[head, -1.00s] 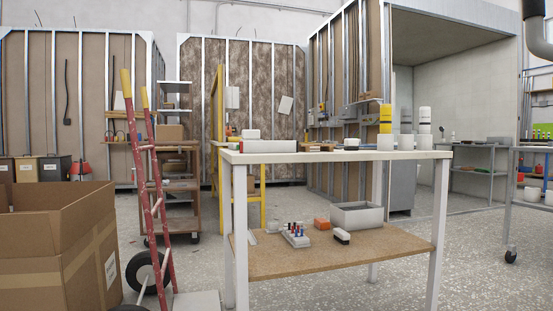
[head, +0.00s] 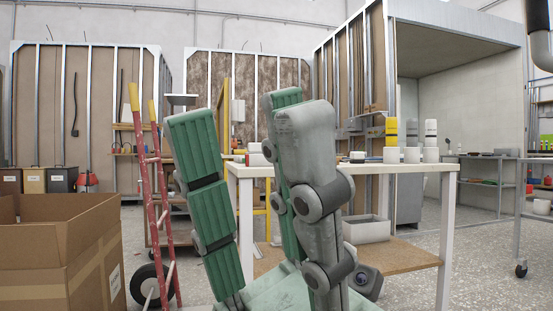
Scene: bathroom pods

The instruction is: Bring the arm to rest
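My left gripper (head: 243,112) fills the lower middle of the head view, close to the camera. Its grey fingers with green ribbed pads point upward and stand wide apart. One finger is on the left and two are on the right, with a pale green palm below. I see nothing held between them. The gripper is in front of the white work table (head: 400,171) and hides its left and middle parts. My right gripper is not in view.
A red hand truck (head: 158,205) and a large open cardboard box (head: 55,260) stand on the left. White and yellow-topped containers (head: 392,145) stand on the table. A grey bin (head: 366,229) is on its lower shelf. Open floor shows right of the table.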

